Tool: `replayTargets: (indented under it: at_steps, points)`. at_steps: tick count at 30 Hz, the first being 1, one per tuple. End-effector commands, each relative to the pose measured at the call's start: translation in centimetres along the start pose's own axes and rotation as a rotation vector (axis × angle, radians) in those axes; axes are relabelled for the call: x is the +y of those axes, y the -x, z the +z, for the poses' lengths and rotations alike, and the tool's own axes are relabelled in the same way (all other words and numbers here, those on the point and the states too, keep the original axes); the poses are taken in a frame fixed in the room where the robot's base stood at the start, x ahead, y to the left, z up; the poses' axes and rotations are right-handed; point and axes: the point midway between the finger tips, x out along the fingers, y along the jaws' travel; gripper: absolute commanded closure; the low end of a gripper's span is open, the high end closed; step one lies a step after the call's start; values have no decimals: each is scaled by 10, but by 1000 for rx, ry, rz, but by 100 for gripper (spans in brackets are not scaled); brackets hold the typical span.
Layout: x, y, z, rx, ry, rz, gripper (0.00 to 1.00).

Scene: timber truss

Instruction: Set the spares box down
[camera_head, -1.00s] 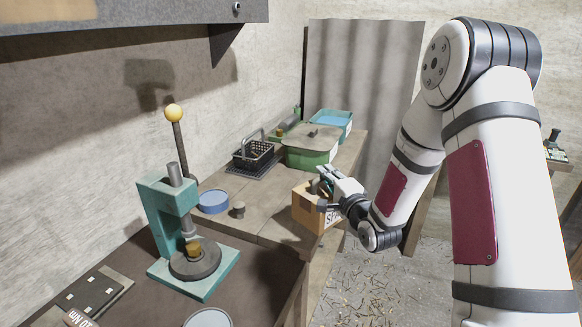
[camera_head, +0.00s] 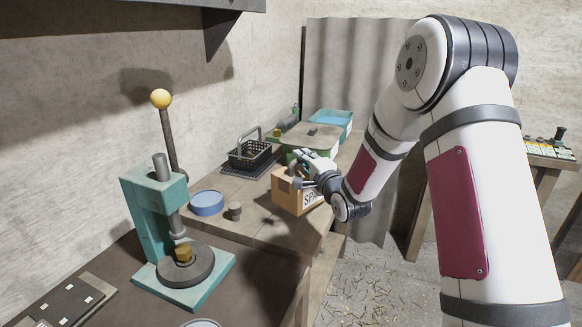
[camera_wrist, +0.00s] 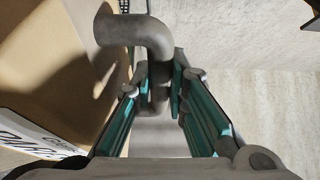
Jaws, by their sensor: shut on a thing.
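The spares box (camera_head: 290,197) is a tan carton with a white label whose lettering is partly visible. In the head view it is over the right part of the wooden bench; I cannot tell whether its base touches the top. My gripper (camera_head: 298,172) is at the box's upper side. In the wrist view my gripper (camera_wrist: 160,95) is shut on a bent grey handle (camera_wrist: 140,35) of the box. The tan box side (camera_wrist: 50,70) and its label (camera_wrist: 35,145) fill the left of that view. My gripper hides part of the box.
The bench top (camera_head: 262,232) is bare in front of the box. A teal press (camera_head: 160,220) stands nearer.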

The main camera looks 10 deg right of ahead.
Motion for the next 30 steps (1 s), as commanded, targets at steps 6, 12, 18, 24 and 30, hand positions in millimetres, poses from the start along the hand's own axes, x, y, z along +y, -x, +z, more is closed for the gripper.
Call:
replayTargets:
  at_steps: [6,12,18,24,30]
  points:
    - [3,-36,17,-1,1,-3,100]
    - [6,-45,21,1,0,-2,100]
    - [29,-45,21,1,0,0,100]
    - [38,-45,21,0,1,-5,100]
    - [39,-45,20,1,0,-4,100]
